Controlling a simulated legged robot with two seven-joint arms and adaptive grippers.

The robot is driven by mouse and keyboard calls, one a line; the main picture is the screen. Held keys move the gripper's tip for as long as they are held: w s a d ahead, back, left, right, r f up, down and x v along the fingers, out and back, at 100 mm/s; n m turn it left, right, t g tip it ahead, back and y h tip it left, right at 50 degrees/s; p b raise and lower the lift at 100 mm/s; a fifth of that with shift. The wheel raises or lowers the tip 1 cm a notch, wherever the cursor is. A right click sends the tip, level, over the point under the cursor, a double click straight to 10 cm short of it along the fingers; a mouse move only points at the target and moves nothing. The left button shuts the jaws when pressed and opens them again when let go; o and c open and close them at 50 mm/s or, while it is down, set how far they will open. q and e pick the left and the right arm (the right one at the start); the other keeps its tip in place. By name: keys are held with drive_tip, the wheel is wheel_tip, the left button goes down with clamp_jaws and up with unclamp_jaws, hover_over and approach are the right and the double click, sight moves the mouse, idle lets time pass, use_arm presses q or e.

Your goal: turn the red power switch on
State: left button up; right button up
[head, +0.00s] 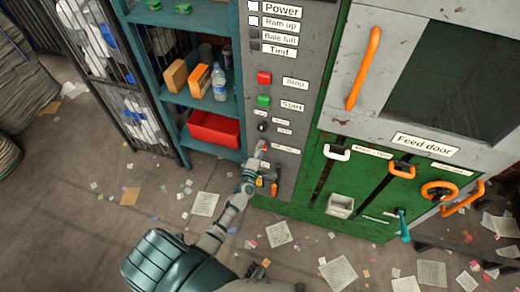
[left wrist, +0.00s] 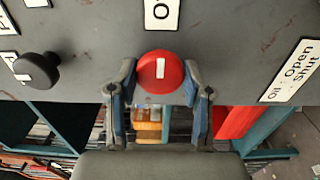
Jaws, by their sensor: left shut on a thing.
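The red power switch (left wrist: 160,72) is a round red knob with a white mark on its face, on the grey panel (left wrist: 225,45). The mark stands upright in the left wrist view, in line with an "O" label (left wrist: 162,12) above it. My left gripper (left wrist: 160,92) has one finger on each side of the knob and is shut on it. In the head view, my left gripper (head: 257,162) reaches the lower part of the panel and largely hides the switch. My right gripper is not in view.
A black knob (left wrist: 37,70) sits left of the switch. In the head view, red Stop (head: 264,78) and green Start (head: 263,100) buttons are higher on the panel. An orange handle (head: 274,188) is close below my gripper. A teal shelf (head: 175,95) stands left.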

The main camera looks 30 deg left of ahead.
use_arm(q)
drive_tip(key=shift+d+f, duration=0.25)
drive_tip(key=o, duration=1.2)
drive_tip(key=shift+c, duration=0.2)
drive_tip(key=shift+r, duration=0.1)
drive_tip(key=shift+s, duration=0.1)
drive_tip(key=v, duration=1.1)
drive_tip(key=shift+s, duration=0.35)
